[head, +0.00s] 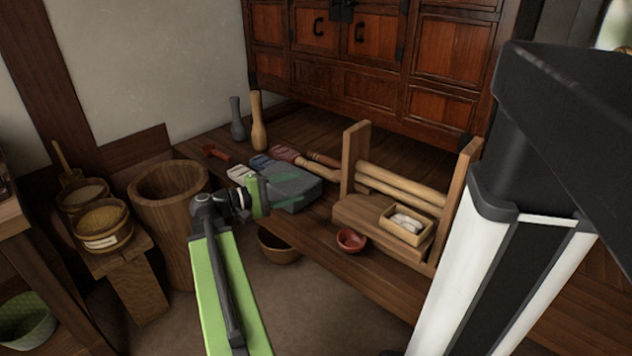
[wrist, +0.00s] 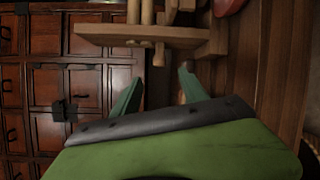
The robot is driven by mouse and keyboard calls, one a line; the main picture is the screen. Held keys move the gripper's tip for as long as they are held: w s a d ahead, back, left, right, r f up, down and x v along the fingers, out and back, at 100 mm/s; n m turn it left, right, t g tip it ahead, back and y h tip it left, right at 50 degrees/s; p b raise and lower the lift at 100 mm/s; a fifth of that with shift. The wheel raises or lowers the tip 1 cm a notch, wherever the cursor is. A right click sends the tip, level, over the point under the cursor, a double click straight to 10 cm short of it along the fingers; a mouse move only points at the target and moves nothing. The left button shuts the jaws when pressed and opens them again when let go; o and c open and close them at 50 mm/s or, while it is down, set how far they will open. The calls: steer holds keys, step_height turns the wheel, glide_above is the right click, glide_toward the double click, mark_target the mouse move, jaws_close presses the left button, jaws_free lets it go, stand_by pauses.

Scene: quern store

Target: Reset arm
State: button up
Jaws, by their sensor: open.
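My gripper (head: 275,194) is at the end of my green arm, in the middle of the head view. It appears in front of a grey block-like thing (head: 291,188) on the low wooden platform, and I cannot tell how far apart they are. In the wrist view my gripper (wrist: 160,85) shows two green fingers spread apart with nothing between them. Beyond the fingers in that view is the wooden frame (wrist: 150,36) with its rollers.
The wooden frame (head: 353,165) stands right on the platform, with a small box (head: 428,238) and a red bowl (head: 351,240) near it. A brown bowl (head: 279,247) is below my gripper. A wooden tub (head: 168,215) stands left. A cabinet (head: 380,62) is behind.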

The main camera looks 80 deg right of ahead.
steer(key=v, duration=0.2)
steer(key=shift+w+a, duration=0.2)
steer(key=shift+w, duration=0.05)
steer(key=w+a+r+n+t+h+p, duration=0.2)
steer(key=w+a+p, duration=0.1)
steer(key=w, duration=0.4)
steer(key=w+a+r+n+t+h+p, duration=0.1)
steer(key=w+a+r+p, duration=0.15)
steer(key=w, duration=0.45)
steer(key=w+a+f+n+t+y+p, duration=0.1)
steer(key=w+a+f+n+t+p, duration=0.15)
steer(key=w+a, duration=0.55)
steer(key=w+a+f+n+t+p, duration=0.1)
steer(key=w+a+t+p, duration=0.1)
steer(key=w+a+t, duration=0.4)
steer(key=w+a+f+t+y+p, duration=0.1)
steer(key=w+a+f+y, duration=0.25)
steer(key=a, duration=0.85)
steer(key=w+a+f+t+y+p, duration=0.1)
steer(key=w+a+f+y+p, duration=0.3)
steer(key=a, duration=0.9)
steer(key=w+a+f+y+b, duration=0.15)
steer(key=a+y, duration=0.35)
steer(key=a, duration=0.7)
step_height(320, 180, up, 37)
steer(key=p, duration=3.8)
steer(key=shift+w+f+n, duration=0.15)
steer(key=shift+w+n, duration=0.1)
steer(key=shift+n, duration=0.2)
